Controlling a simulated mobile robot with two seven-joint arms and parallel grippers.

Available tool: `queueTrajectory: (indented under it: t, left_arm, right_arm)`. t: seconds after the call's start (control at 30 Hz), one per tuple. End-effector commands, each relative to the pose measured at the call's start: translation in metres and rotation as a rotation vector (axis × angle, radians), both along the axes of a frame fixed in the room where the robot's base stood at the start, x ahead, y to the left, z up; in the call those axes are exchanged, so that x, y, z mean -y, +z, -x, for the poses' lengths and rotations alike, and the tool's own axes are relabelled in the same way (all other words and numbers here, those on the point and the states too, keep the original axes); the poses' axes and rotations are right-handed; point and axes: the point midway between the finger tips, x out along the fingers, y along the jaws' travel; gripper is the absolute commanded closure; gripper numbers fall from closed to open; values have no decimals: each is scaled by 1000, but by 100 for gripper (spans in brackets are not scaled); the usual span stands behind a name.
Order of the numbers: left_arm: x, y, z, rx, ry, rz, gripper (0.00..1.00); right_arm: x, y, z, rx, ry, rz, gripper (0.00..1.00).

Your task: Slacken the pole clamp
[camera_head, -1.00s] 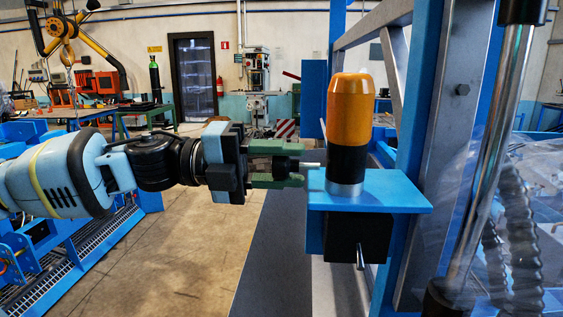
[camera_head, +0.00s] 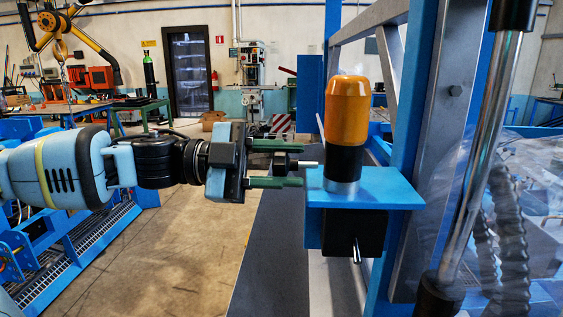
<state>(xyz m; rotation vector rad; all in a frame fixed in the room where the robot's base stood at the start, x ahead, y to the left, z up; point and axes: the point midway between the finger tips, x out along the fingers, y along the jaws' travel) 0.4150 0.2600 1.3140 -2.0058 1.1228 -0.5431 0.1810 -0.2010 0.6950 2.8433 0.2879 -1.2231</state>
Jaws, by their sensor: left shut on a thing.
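My left gripper (camera_head: 287,164) reaches in from the left, its green fingers one above the other. It is shut on a small dark piece (camera_head: 281,165), mostly hidden between the fingers. A bright thin pin (camera_head: 308,165) sticks out from there to the right, towards an upright orange and black cylinder (camera_head: 346,115) with a silver base. I cannot tell whether the pin touches it. The cylinder stands on a blue bracket (camera_head: 390,193), with a black block (camera_head: 342,232) and a small metal pin (camera_head: 357,254) below. Which part is the pole clamp is not clear. My right gripper is out of view.
A blue and grey metal frame (camera_head: 437,150) rises right behind the bracket. A shiny rod (camera_head: 482,150) and ribbed hoses stand at the right. Blue machinery with grating (camera_head: 85,250) is at the lower left. Open floor (camera_head: 190,265) lies below my arm.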

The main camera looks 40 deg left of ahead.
Motion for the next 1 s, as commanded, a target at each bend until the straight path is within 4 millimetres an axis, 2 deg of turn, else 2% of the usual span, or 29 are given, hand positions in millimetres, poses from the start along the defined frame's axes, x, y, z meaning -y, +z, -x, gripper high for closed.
queueTrajectory:
  t: [0.3,0.83,0.87,1.0]
  left_arm:
    - [0,0,0,-97,-1,58,87]
    - [0,0,0,-114,0,70,87]
    - [0,0,0,-114,0,70,60]
    - [0,0,0,-113,0,70,42]
  right_arm:
    - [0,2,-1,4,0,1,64]
    - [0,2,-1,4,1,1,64]
    - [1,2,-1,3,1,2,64]
    - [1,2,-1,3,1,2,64]
